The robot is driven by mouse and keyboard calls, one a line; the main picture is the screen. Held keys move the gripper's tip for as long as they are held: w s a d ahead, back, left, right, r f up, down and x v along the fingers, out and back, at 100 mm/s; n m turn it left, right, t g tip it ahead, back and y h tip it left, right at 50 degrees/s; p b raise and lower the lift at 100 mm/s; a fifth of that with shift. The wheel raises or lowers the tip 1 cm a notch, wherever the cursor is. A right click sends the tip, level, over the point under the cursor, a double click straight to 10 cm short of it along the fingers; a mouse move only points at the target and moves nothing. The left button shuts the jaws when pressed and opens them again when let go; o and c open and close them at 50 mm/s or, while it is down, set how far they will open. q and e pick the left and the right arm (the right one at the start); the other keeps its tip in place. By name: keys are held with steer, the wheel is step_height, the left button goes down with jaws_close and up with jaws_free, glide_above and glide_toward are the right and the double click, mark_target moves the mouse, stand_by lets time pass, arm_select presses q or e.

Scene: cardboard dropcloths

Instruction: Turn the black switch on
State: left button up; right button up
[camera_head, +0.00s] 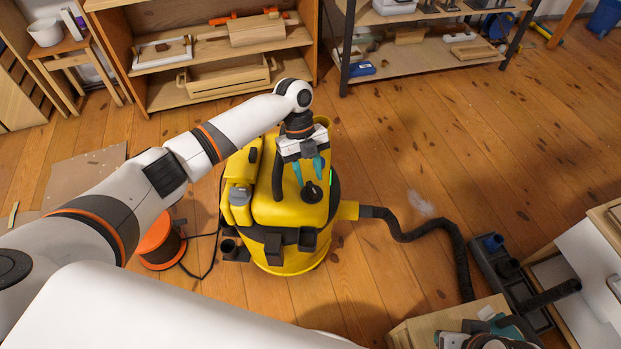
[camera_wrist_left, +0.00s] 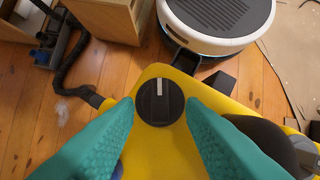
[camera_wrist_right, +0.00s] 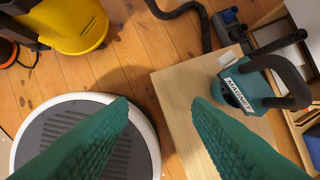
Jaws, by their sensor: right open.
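The black switch (camera_head: 311,192) is a round knob on top of the yellow vacuum (camera_head: 283,210). In the left wrist view the knob (camera_wrist_left: 159,112) shows a white mark pointing to the top of the picture. My left gripper (camera_head: 308,176) is above the vacuum with its teal fingers pointing down at the knob. Its fingers are open, one on each side of the knob in the left wrist view; I cannot tell whether they touch it.
A black hose (camera_head: 450,235) runs from the vacuum across the floor to the right. An orange cable reel (camera_head: 160,243) stands left of the vacuum. Shelves (camera_head: 225,60) stand behind; floor right of the vacuum is mostly clear.

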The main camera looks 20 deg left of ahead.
arm_select(q)
steer(key=v, duration=0.2)
steer(key=shift+w+r, duration=0.1)
steer(key=shift+r, duration=0.25)
steer(key=p+v, duration=0.1)
steer(key=v, duration=0.5)
steer(key=shift+r, duration=0.2)
arm_select(e)
steer(key=x, duration=0.4)
arm_select(q)
steer(key=shift+f, duration=0.1)
